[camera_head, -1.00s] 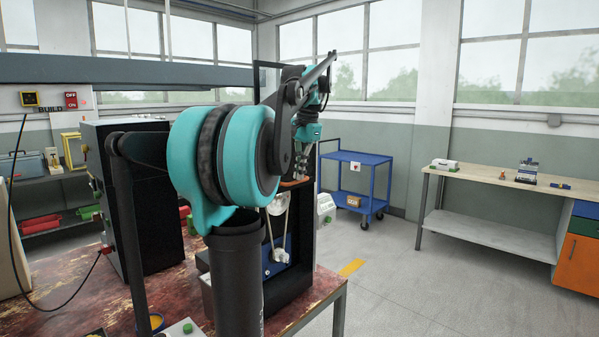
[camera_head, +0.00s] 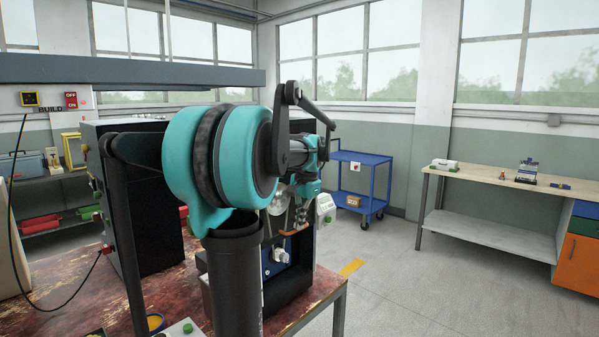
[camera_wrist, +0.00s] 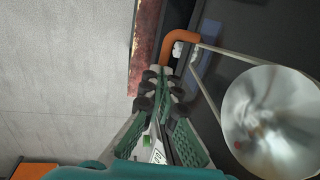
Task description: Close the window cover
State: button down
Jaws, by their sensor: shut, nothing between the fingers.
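The window cover is a dark framed panel on the front of the black machine (camera_head: 295,285) on the table. Its orange handle (camera_head: 290,231) shows low on the machine front, and the bent orange bar also shows in the wrist view (camera_wrist: 180,38). My gripper (camera_head: 301,220) is shut and empty, pointing down at the handle. In the wrist view its fingertips (camera_wrist: 160,74) lie right by the handle's end; I cannot tell whether they touch. My arm hides much of the cover and its upper edge.
A shiny metal disc (camera_wrist: 278,125) with a belt sits close to the right of my fingers. A second black machine (camera_head: 150,190) stands at left on the worn red table (camera_head: 60,310). A blue cart (camera_head: 362,180) and open floor are to the right.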

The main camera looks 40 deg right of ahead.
notch_tip(320, 180, down, 20)
jog(key=shift+f, duration=0.15)
jog(key=shift+s, duration=0.1)
dwell(0.3)
notch_tip(320, 180, up, 14)
jog(key=s, duration=0.2)
jog(key=shift+s+d, duration=0.15)
